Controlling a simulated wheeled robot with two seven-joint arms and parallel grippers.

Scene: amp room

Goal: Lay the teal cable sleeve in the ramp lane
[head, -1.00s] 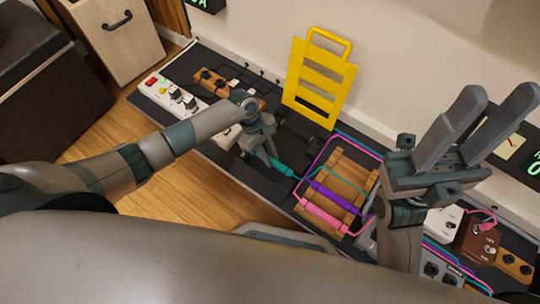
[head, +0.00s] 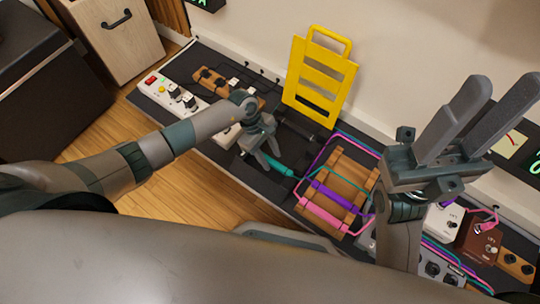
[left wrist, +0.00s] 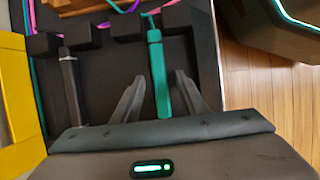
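The teal cable sleeve (head: 279,167) lies on the dark board left of the wooden ramp (head: 352,172). Its thin teal cable runs from it across the ramp. In the left wrist view the sleeve (left wrist: 158,80) stands between the two spread fingers of my left gripper (left wrist: 158,97), with gaps on both sides. In the head view my left gripper (head: 268,156) is over the sleeve's left end. A purple sleeve (head: 331,194) and a pink sleeve (head: 323,215) lie across the ramp. My right gripper (head: 470,118) is open and empty, fingers up.
Dark blocks (left wrist: 176,20) flank the teal sleeve's far end; a black sleeve (left wrist: 69,88) lies to its left. A yellow slatted panel (head: 320,82) stands behind. A white power strip (head: 168,97) is left; pedals (head: 478,240) are right.

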